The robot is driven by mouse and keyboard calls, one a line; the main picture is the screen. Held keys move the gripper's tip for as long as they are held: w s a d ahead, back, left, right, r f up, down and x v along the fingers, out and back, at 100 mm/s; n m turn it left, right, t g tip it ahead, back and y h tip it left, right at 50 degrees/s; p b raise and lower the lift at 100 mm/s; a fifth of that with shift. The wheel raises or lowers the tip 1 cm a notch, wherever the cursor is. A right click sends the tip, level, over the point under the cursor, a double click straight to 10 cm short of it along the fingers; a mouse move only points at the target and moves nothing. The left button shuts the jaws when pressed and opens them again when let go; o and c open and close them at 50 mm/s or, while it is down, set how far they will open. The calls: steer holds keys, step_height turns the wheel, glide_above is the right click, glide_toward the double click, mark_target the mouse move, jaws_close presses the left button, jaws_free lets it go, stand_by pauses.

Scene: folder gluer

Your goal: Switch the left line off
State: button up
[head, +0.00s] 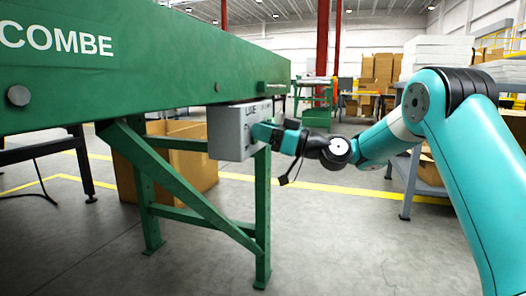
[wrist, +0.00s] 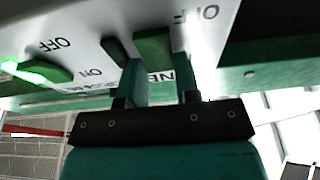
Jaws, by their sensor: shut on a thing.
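A grey control box (head: 228,135) with LINE lettering hangs under the green machine; its panel (wrist: 195,42) fills the top of the wrist view with its text upside down. My gripper (wrist: 158,62) is shut on a dark green switch handle (wrist: 152,44), one finger on each side. ON and OFF labels lie beside this handle. A second green handle (wrist: 45,70) sits farther left in the wrist view, with its own ON and OFF labels. In the head view my gripper (head: 262,132) is at the box's front, and the handles are hidden.
The green machine body (head: 140,60) runs above the box, on green legs (head: 262,215). A cardboard box (head: 180,160) stands behind the legs. A grey shelf (head: 425,175) is at right. A bright green light (wrist: 10,67) glows near the second handle.

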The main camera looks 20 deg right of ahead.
steer(key=shift+d+b, duration=0.25)
steer(key=shift+b, duration=0.15)
steer(key=o, duration=0.9)
steer(key=shift+a, duration=0.1)
steer(key=shift+f, duration=0.1)
